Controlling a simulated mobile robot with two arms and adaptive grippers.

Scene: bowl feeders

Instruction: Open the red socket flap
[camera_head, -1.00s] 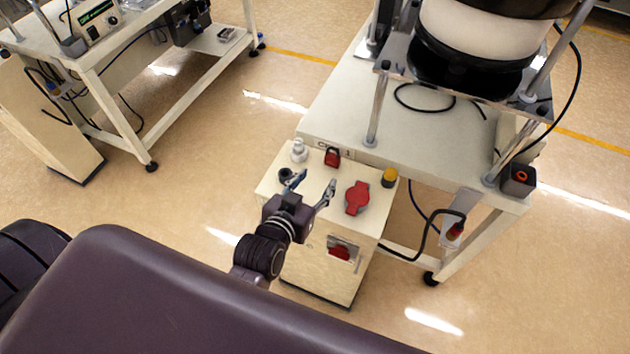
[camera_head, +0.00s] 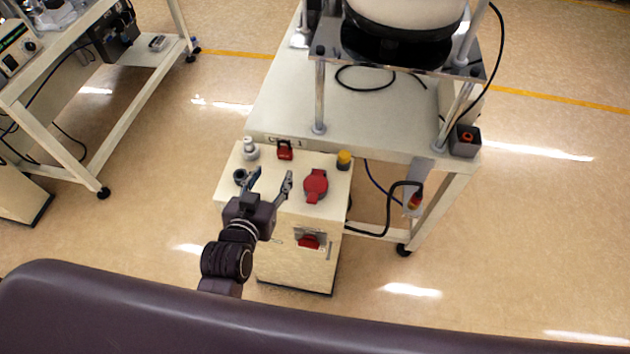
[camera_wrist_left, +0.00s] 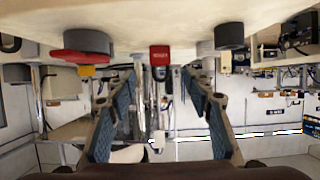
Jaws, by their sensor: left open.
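The red socket flap (camera_head: 316,185) is a round red cover with a tab, on top of a cream box (camera_head: 332,205). It looks flat over its socket, which it hides. In the left wrist view the red flap (camera_wrist_left: 86,55) shows at the upper left, on a grey round body. My left gripper (camera_head: 271,180) is open and empty, over the box top just left of the flap. Its two spread fingers also show in the left wrist view (camera_wrist_left: 160,80), with the flap outside them, beyond the left finger. My right gripper is not in view.
On the box top stand a red switch (camera_head: 285,150), a yellow button (camera_head: 344,159), a white fitting (camera_head: 250,148) and a dark knob (camera_head: 240,177). A bench (camera_head: 365,125) carrying the bowl feeder (camera_head: 405,25) stands behind. Free floor lies to the right.

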